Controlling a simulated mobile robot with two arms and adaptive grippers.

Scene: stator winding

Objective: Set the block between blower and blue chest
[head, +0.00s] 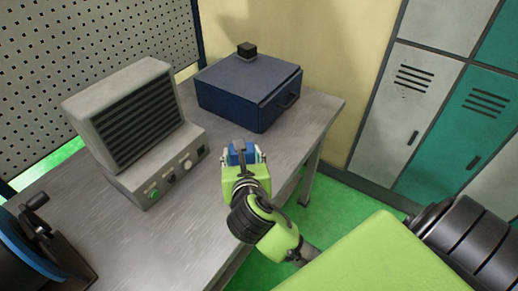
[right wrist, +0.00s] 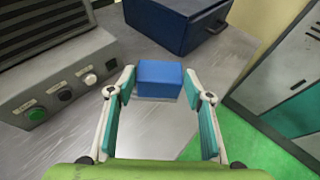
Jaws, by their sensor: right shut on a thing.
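The blue block (right wrist: 160,78) is between the fingers of my right gripper (right wrist: 160,86), which is shut on it. In the head view the block (head: 238,155) shows partly behind the right gripper (head: 244,157), over the table's right part. The blower (head: 135,120), a grey unit with a dark grille and a front panel of knobs, stands to the left. The dark blue chest (head: 240,90) stands behind the block, toward the back of the table. I cannot tell whether the block touches the tabletop. My left gripper is not in view.
A small black cube (head: 247,49) sits on the chest's lid. The grey metal table (head: 185,235) has bare room between blower and chest. A dark machine with a crank (head: 38,245) stands at the lower left. Lockers (head: 420,95) stand at the right.

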